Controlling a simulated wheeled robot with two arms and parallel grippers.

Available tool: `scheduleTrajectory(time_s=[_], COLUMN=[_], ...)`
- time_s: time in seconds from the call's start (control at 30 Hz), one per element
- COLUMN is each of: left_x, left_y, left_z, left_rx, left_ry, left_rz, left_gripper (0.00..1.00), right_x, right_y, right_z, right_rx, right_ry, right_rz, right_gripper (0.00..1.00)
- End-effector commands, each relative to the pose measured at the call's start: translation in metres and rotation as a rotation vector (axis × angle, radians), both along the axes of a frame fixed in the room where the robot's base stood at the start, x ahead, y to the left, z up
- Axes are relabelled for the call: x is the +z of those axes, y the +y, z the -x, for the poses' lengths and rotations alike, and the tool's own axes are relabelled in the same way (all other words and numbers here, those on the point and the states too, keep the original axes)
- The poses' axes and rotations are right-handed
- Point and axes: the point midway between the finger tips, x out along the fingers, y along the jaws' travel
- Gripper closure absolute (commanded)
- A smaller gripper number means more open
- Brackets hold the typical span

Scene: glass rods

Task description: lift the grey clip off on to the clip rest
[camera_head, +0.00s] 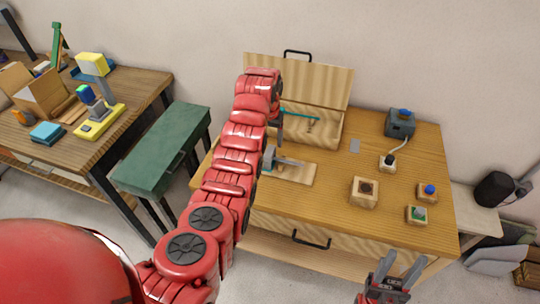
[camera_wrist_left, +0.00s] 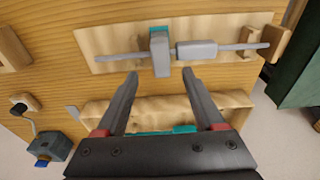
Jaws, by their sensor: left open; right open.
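In the left wrist view, a pale wooden board (camera_wrist_left: 110,42) bears a thin grey rod (camera_wrist_left: 232,47) with a thicker grey sleeve (camera_wrist_left: 197,49). A grey upright block (camera_wrist_left: 160,55) with a teal part behind it crosses the rod; it looks like the grey clip. My left gripper (camera_wrist_left: 160,73) is open and empty, its fingertips on either side of the block's near end; contact cannot be told. In the head view, my left arm partly covers the board (camera_head: 302,177). I cannot tell which part is the clip rest. My right gripper (camera_head: 402,268) is open and empty at the table's front edge.
An open wooden box (camera_head: 325,137) with a teal rod (camera_head: 300,116) stands behind the board. Right of it are a blue-grey device (camera_head: 400,123) and wooden button blocks (camera_head: 364,193). A green bench (camera_head: 160,150) stands left of the table.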

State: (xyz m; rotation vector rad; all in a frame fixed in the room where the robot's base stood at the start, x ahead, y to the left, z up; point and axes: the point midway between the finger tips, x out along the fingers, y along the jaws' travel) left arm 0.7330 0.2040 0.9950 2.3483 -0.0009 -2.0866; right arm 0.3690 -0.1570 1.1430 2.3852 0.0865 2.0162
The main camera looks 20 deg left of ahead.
Motion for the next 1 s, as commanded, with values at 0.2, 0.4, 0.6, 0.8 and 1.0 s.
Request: scheduleTrajectory(time_s=[0.2,0.4,0.6,0.8,1.0], left_x=[-0.010,-0.038,-0.051,-0.055,-0.055], left_y=[0.000,0.001,0.001,0.001,0.001], left_z=[-0.001,-0.004,-0.006,-0.006,-0.006], left_rx=[0.000,0.001,0.001,0.000,0.000], left_ry=[0.001,0.003,0.000,-0.001,-0.002], left_rz=[0.000,0.001,0.000,-0.001,-0.001], left_gripper=[0.30,0.30,0.30,0.30,0.43], right_x=[0.016,0.029,0.033,0.033,0.033], right_y=[0.000,0.000,0.000,0.000,0.000], right_z=[0.000,0.000,0.000,0.000,0.000], right_rx=[0.000,0.000,0.000,0.000,0.000], right_ry=[0.001,0.000,0.001,0.001,0.001], right_rz=[0.000,0.000,0.000,0.000,0.000], right_gripper=[0.50,0.50,0.50,0.50,0.50])
